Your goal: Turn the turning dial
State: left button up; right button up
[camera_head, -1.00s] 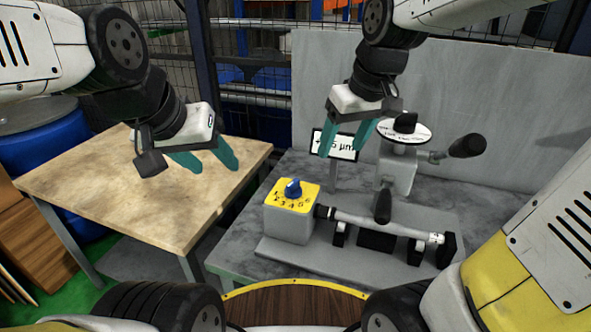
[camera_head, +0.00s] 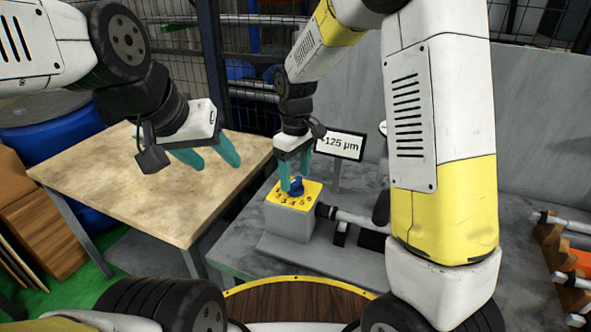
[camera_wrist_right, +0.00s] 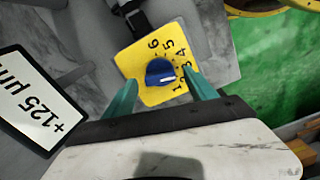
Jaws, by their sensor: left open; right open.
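The turning dial is a blue knob (camera_head: 296,187) on a yellow numbered plate (camera_head: 310,199), on top of a grey box (camera_head: 287,222). In the right wrist view the blue knob (camera_wrist_right: 160,73) lies between the two teal fingers, with a white mark on it. My right gripper (camera_head: 294,178) is open and points down at the knob, one finger on each side. I cannot tell whether the fingers touch it. My left gripper (camera_head: 209,162) is open and empty above the wooden table.
A display sign (camera_head: 339,144) reading 125 µm stands behind the dial. The wooden table (camera_head: 130,200) is bare. My right arm hides much of the grinder, whose shaft (camera_head: 362,220) partly shows. A rack (camera_head: 549,246) stands at the right.

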jog(key=shift+f, duration=1.3)
jog(key=c, duration=1.3)
jog(key=shift+m, duration=2.9)
